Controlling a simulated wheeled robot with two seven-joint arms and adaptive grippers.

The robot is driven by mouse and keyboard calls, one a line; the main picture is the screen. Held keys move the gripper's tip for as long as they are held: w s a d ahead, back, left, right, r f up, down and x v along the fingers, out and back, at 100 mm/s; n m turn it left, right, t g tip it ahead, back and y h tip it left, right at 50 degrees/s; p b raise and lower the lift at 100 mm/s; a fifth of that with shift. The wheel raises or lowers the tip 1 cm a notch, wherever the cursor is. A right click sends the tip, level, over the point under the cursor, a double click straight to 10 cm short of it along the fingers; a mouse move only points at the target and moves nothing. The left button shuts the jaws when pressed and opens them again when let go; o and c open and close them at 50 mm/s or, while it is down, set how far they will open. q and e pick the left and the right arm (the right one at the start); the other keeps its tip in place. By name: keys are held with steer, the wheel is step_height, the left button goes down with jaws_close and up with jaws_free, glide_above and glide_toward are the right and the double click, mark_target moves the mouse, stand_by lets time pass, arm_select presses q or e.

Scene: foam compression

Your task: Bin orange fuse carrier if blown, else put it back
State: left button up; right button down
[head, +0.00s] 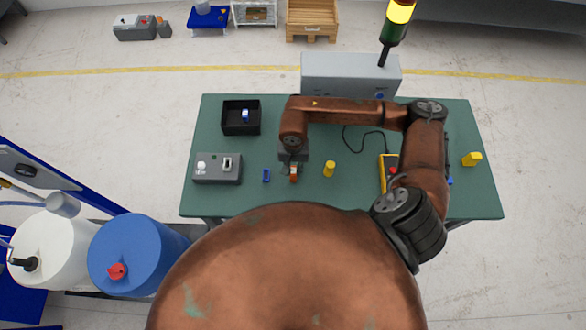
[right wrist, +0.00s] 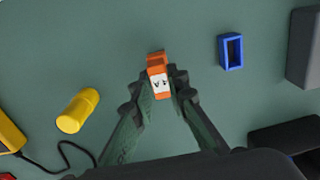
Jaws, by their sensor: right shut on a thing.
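My right gripper (head: 292,172) is shut on the orange fuse carrier (head: 293,179), over the green table between a small blue frame and a yellow cylinder. In the right wrist view the orange fuse carrier (right wrist: 156,62) sits between the fingertips of the right gripper (right wrist: 161,84). It has a white label with dark marks, too small to read surely. Whether the fuse is blown cannot be told. A black bin (head: 227,128) at the table's back left holds a blue-and-white piece. A grey box (head: 218,168) with a white knob and a slot piece stands at the left. My left gripper is out of view.
The blue frame (head: 266,175) lies left of the gripper, the yellow cylinder (head: 329,169) right of it. A yellow meter (head: 384,172) with a dark cable lies under my right arm. A grey cabinet (head: 340,72) with a lit stack light (head: 400,12) stands behind the table.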

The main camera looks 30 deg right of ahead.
mark_target(293, 170)
steer(key=shift+f+b, duration=0.3)
steer(key=shift+f, duration=0.05)
steer(key=c, duration=1.8)
jaws_free()
steer(key=shift+r, duration=0.15)
steer(key=shift+r+p, duration=1.2)
steer(key=shift+r, duration=1.7)
steer(key=shift+r, duration=0.15)
step_height(293, 170, up, 12)
steer(key=shift+f, duration=0.15)
